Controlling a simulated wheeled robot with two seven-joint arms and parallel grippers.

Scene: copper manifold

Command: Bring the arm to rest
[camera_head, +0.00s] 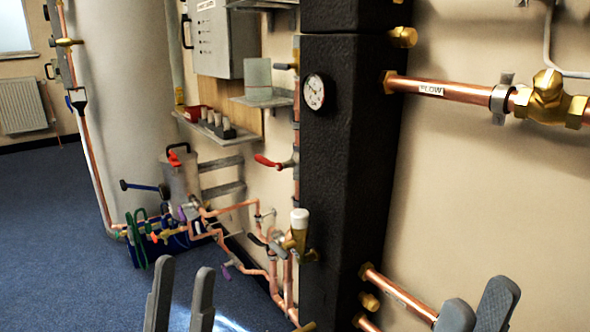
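My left gripper (180,297) shows at the bottom left of the head view, its two grey fingers upright and apart with nothing between them. Blue floor shows behind it. My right gripper (476,308) shows at the bottom right, in front of the cream wall near the lower copper pipe (400,294). Its two finger tips show, with a small gap between them and nothing seen held. The arms and the lower parts of both grippers are outside the frame.
A black insulated column (345,150) with a gauge (314,92) stands mid-view. Copper pipework (240,268) runs low at its left. A copper pipe (455,92) with a brass valve (547,95) crosses the right wall. A shelf (222,134) and blue crate (180,241) stand further back. Blue carpet (50,240) is open at left.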

